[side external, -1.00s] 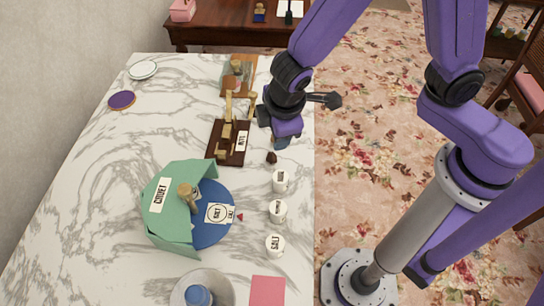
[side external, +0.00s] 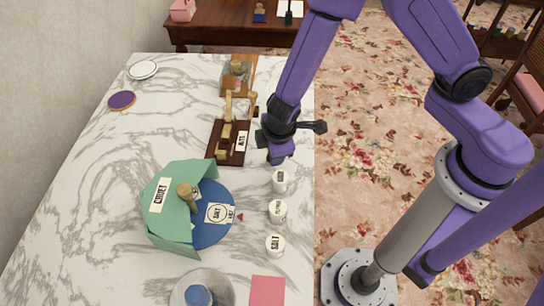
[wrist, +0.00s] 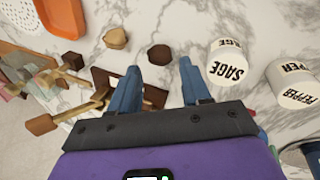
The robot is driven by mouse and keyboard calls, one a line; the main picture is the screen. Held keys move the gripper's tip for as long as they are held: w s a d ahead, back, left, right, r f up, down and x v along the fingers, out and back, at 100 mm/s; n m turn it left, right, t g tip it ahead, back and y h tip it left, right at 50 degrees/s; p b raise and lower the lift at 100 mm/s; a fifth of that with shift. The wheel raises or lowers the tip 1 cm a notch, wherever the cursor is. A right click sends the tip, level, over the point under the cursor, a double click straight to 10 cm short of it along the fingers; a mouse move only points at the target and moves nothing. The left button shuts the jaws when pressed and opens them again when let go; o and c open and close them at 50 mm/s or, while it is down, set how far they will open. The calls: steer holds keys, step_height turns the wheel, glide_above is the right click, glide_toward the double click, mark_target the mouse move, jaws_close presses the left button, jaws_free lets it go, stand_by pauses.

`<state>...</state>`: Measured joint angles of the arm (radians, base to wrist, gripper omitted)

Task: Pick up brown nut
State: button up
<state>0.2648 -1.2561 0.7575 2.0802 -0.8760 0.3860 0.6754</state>
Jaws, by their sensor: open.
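A small dark brown nut (wrist: 160,54) lies on the marble counter in the wrist view, just beyond my fingertips and between their lines. My gripper (wrist: 160,72) is open and empty, with one blue finger on each side and the nut ahead of the gap. In the side view my gripper (side external: 277,157) points down over the counter, above the sage jar in the picture, and hides the nut. A tan nut-like piece (wrist: 115,38) and a reddish-brown piece (wrist: 72,60) lie to the nut's left in the wrist view.
The white sage jar (wrist: 227,62) stands close right of the nut, with the pepper jar (wrist: 292,85) farther right. A dark wooden board (side external: 226,150) with wooden pieces and a label lies left of my gripper. The salt jar (side external: 275,246) stands nearer the front.

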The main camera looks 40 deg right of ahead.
steer(key=shift+x, duration=1.85)
steer(key=c, duration=0.8)
